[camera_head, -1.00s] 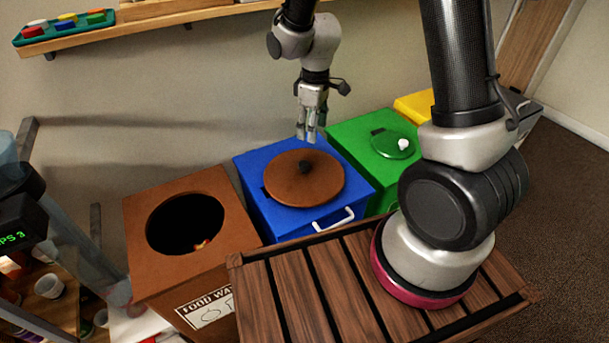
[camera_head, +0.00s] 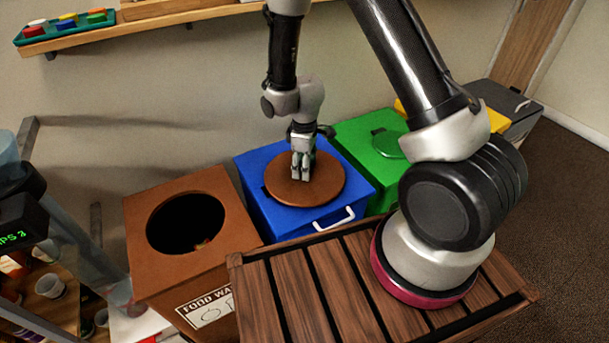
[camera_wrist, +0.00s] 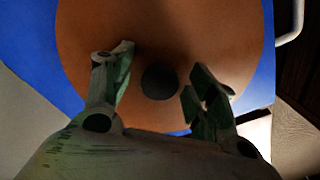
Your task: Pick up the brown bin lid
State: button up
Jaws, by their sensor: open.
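The brown bin lid (camera_head: 325,187) is a round brown disc lying on top of the blue bin (camera_head: 262,213). In the wrist view the lid (camera_wrist: 205,35) fills the middle, and its dark round knob (camera_wrist: 160,82) shows between my fingers. My gripper (camera_head: 301,178) is over the lid, pointing down, and hides the knob in the head view. In the wrist view my gripper (camera_wrist: 157,88) is open, one finger on each side of the knob. I cannot tell whether the fingers touch the lid.
The brown food waste bin (camera_head: 148,258) stands open at the left, with a round hole. A green bin (camera_head: 352,130) with a green lid (camera_head: 386,143) is at the right. A white handle (camera_head: 333,219) sticks out of the blue bin's front. A shelf (camera_head: 150,30) runs along the wall.

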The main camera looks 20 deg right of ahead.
jog(key=c, duration=1.2)
jog(key=shift+r, duration=0.1)
jog(key=shift+c, duration=0.2)
